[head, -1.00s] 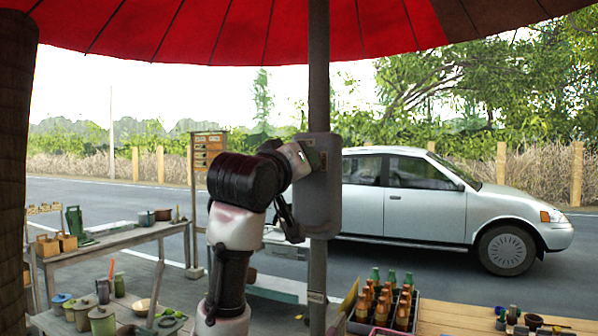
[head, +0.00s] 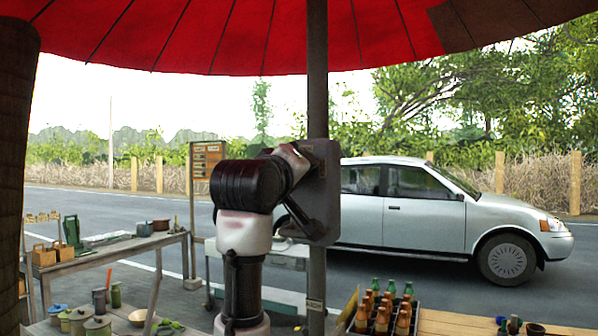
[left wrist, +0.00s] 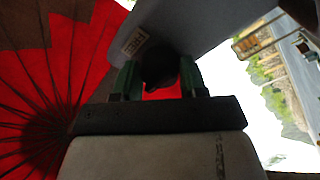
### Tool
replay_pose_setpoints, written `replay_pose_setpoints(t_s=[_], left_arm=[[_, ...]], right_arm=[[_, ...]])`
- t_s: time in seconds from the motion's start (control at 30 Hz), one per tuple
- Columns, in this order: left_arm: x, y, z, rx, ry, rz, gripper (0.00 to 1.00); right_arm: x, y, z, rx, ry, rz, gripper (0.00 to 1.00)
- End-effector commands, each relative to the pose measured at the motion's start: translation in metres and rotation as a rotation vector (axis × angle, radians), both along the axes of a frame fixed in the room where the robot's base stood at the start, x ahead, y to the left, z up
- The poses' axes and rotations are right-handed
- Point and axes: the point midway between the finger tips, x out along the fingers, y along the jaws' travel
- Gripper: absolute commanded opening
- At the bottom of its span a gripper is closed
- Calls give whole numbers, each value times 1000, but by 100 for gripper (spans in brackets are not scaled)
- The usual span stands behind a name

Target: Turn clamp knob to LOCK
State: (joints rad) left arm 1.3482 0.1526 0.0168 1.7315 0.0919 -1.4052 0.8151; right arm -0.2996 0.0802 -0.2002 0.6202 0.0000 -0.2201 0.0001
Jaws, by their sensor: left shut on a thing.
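A grey box (head: 327,205) is fixed on the dark upright pole (head: 318,100) under the red umbrella. My left arm reaches up to it, and my left gripper (head: 316,162) is at the box's upper part. In the left wrist view, the green fingers of my left gripper (left wrist: 160,82) stand on both sides of a dark round knob (left wrist: 159,66) and are shut on it. A small pale label (left wrist: 135,41) is on the grey surface beside the knob; its text is too small to read. A dark lever-like part (head: 300,218) shows at the box's lower left. My right gripper is not in view.
A crate of bottles (head: 385,312) stands low, right of the pole. A wooden table (head: 440,322) is at lower right. A bench (head: 90,262) with pots is at left. A silver car (head: 425,215) stands on the road behind.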

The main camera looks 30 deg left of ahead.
Motion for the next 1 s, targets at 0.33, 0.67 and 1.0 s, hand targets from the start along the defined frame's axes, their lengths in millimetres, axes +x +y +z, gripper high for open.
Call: replay_pose_setpoints(t_s=[0.33,0.67,1.0], left_arm=[[0,0,1,-1,-2,-1,68],[-9,0,-2,0,-4,0,68],[-74,-4,-11,0,-8,-1,68]], right_arm=[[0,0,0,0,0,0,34],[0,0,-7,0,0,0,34],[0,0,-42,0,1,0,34]])
